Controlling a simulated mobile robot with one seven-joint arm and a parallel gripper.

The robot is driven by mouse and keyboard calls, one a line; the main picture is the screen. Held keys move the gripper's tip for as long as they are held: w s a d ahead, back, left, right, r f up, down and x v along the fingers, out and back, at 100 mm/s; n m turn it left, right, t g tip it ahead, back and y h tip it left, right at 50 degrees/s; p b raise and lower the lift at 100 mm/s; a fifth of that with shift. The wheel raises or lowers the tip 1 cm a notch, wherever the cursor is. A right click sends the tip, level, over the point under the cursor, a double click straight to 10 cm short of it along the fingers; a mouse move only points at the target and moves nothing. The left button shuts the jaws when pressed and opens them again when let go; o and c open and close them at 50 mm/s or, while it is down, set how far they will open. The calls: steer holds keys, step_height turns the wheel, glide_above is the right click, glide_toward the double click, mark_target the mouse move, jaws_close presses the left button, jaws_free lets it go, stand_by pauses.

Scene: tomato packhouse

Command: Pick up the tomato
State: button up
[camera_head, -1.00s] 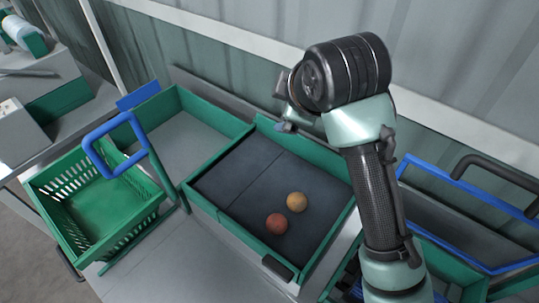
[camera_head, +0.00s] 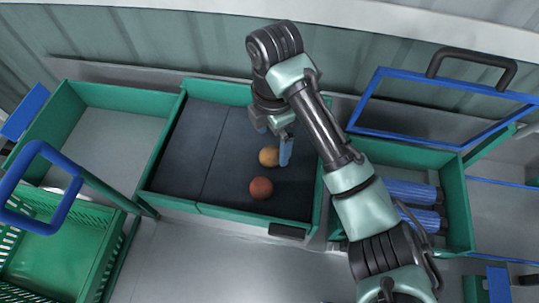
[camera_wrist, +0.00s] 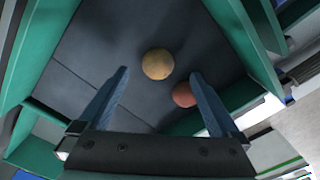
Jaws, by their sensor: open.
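An orange-yellow tomato (camera_head: 268,156) and a red tomato (camera_head: 261,188) lie apart on the dark floor of a green-walled tray (camera_head: 172,211). My gripper (camera_head: 275,150) is open and empty above the yellow tomato, its fingers pointing down. In the wrist view the yellow tomato (camera_wrist: 158,64) shows beyond the fingertips, roughly midway between them. The red tomato (camera_wrist: 184,95) is lower right of it, beside the right finger, which partly covers it. Neither tomato is held.
A green slatted crate (camera_head: 62,262) with a blue handle frame stands at the lower left. An empty green-walled bin (camera_head: 118,140) is left of the tray. A bin with blue rollers (camera_head: 415,192) is right, behind my arm. A corrugated wall (camera_head: 180,45) closes the back.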

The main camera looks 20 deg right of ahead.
mark_target(272, 151)
step_height(272, 151, down, 6)
steer(key=shift+w+r+p, duration=0.1)
steer(key=shift+r+p, duration=0.05)
steer(key=shift+p, duration=0.6)
steer(key=c, duration=1)
